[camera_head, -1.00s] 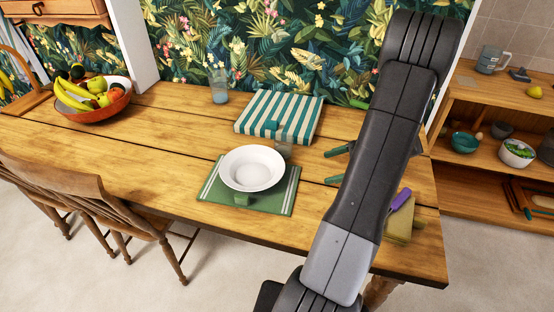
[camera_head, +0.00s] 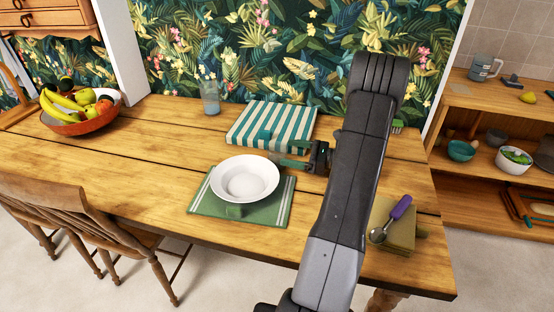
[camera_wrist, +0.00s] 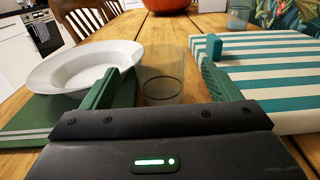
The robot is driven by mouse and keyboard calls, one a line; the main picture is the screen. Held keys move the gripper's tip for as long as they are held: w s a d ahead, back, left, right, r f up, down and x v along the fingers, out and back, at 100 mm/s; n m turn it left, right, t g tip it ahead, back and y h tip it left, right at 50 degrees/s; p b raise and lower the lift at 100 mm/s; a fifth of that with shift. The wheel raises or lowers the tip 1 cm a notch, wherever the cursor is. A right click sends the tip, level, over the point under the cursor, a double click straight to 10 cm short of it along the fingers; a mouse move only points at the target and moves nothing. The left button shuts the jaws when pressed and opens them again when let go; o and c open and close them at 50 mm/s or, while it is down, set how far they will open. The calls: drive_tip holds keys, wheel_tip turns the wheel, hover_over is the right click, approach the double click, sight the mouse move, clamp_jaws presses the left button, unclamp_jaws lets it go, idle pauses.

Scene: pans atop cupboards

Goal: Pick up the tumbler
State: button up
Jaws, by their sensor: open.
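A clear tumbler (camera_wrist: 162,78) stands upright on the table in the wrist view, beside the white plate. My gripper (camera_head: 279,155) is open and level with it, reaching in from the right in the head view. In the wrist view its green fingers (camera_wrist: 161,68) flank the tumbler with a gap on each side; I cannot tell how deep it sits between them. In the head view the tumbler is mostly hidden by the fingers. A second glass (camera_head: 210,97) stands at the back of the table near the wall; it also shows in the wrist view (camera_wrist: 240,14).
The white plate (camera_head: 245,179) on a green mat (camera_head: 205,203) is close to the left finger. A striped book-like object (camera_head: 272,124) lies close to the right finger, with a teal block (camera_wrist: 214,46) on it. A fruit bowl (camera_head: 82,124) is far left.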

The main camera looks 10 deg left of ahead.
sight(268, 148)
drive_tip(key=a, duration=0.5)
drive_tip(key=shift+a, duration=0.2)
drive_tip(key=c, duration=1.1)
drive_tip(key=shift+w+r, duration=0.1)
drive_tip(key=shift+c, duration=0.2)
